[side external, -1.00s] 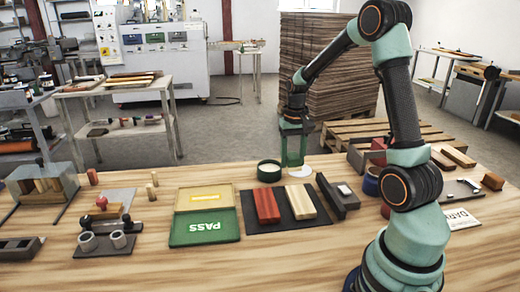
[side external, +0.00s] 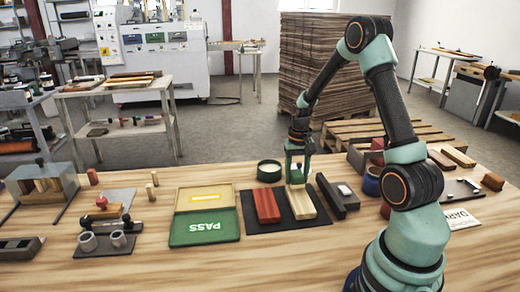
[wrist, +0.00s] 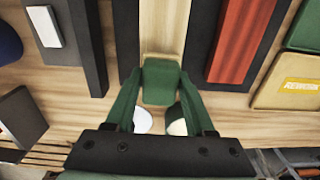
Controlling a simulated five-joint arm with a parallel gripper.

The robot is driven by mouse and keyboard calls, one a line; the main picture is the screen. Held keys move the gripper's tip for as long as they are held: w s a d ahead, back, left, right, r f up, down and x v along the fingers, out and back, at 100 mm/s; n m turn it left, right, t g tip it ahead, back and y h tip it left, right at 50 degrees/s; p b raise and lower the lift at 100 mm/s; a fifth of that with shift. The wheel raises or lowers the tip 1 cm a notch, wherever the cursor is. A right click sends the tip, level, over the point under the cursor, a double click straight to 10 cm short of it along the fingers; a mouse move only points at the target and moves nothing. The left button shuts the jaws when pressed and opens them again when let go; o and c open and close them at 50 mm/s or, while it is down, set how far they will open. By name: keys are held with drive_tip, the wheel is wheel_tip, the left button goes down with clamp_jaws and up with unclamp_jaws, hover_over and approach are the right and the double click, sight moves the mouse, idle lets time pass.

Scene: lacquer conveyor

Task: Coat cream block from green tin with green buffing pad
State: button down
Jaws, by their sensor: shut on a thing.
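My gripper (side external: 296,168) is shut on the green buffing pad (wrist: 160,80), which sits between its fingers in the wrist view. The pad is at the far end of the cream block (side external: 303,204), overlapping that end in the wrist view; I cannot tell whether they touch. The cream block (wrist: 163,28) lies on a dark mat (side external: 283,218) to the right of a red block (side external: 266,206). The green tin (side external: 269,172) stands open behind the mat, left of my gripper, with pale contents.
A green PASS tray (side external: 205,229) and yellow tray (side external: 205,198) lie left of the mat. A dark grey bar (side external: 331,196) lies close on the right. Bare table lies in front of the mat.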

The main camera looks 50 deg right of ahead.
sight(305, 209)
drive_tip(key=shift+f, duration=0.55)
drive_tip(key=shift+s+a+f, duration=0.15)
drive_tip(key=shift+f, duration=0.2)
drive_tip(key=shift+s+a, duration=3.35)
drive_tip(key=shift+w+d, duration=3.55)
drive_tip(key=shift+r, duration=4.05)
